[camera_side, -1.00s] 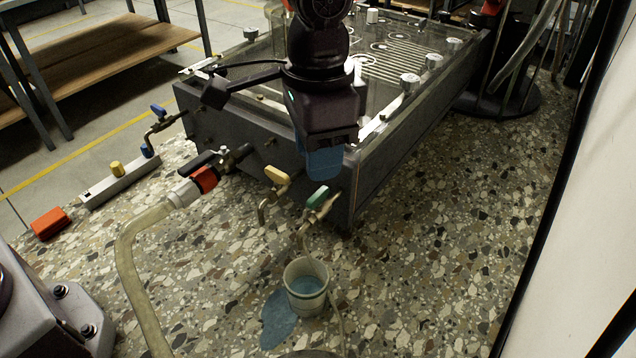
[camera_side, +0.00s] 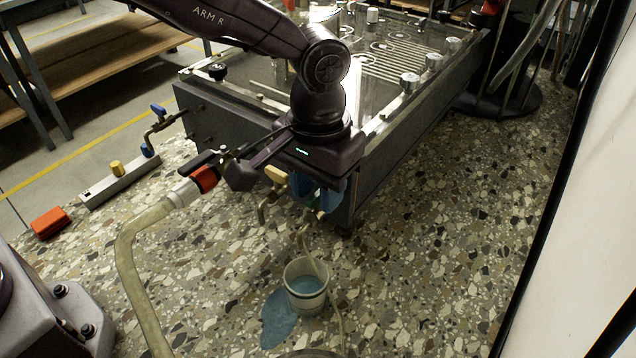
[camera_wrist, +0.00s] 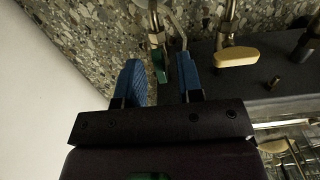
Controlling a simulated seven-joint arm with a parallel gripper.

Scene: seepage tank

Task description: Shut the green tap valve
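My gripper (camera_wrist: 160,78) is open. In the side view my gripper (camera_side: 318,192) is down at the tank's front corner, over the green tap. It hides most of the green handle there. The brass tap body (camera_side: 312,217) shows below the fingers. I cannot tell whether a finger touches the handle.
A yellow-handled tap (camera_side: 276,174) sits just left of my gripper. A red-collared hose valve (camera_side: 205,178) and a blue-handled tap (camera_side: 158,110) are farther left. A white bucket (camera_side: 305,284) stands below the green tap, with a blue puddle (camera_side: 278,322) beside it. The tank (camera_side: 220,135) lies behind.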

